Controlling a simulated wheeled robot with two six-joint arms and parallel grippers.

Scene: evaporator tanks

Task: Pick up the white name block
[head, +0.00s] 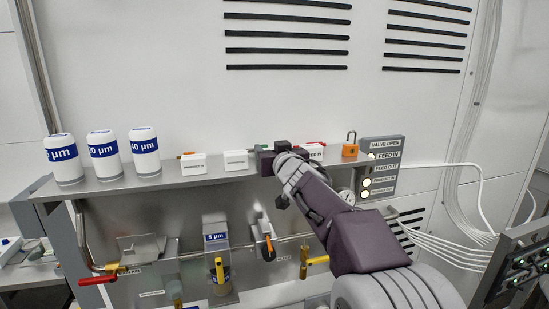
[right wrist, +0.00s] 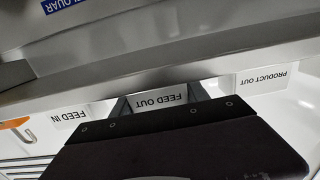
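Several white name blocks stand in a row on the grey shelf (head: 120,186). In the head view two are left of my right gripper (head: 268,162), one (head: 194,166) and another (head: 236,160), and one (head: 314,151) is right of it. In the right wrist view, upside down, the FEED OUT block (right wrist: 160,99) is between the two fingers of my right gripper (right wrist: 160,104). I cannot tell whether the fingers press on it. The FEED IN block (right wrist: 70,116) and the PRODUCT OUT block (right wrist: 262,80) are on either side. My left gripper is not in view.
Three white canisters with blue labels (head: 104,155) stand on the shelf at the left. An orange padlock (head: 350,145) and a grey label panel (head: 384,160) are at the right. Pipes and valves with a red handle (head: 96,280) and yellow handles (head: 219,270) are below the shelf.

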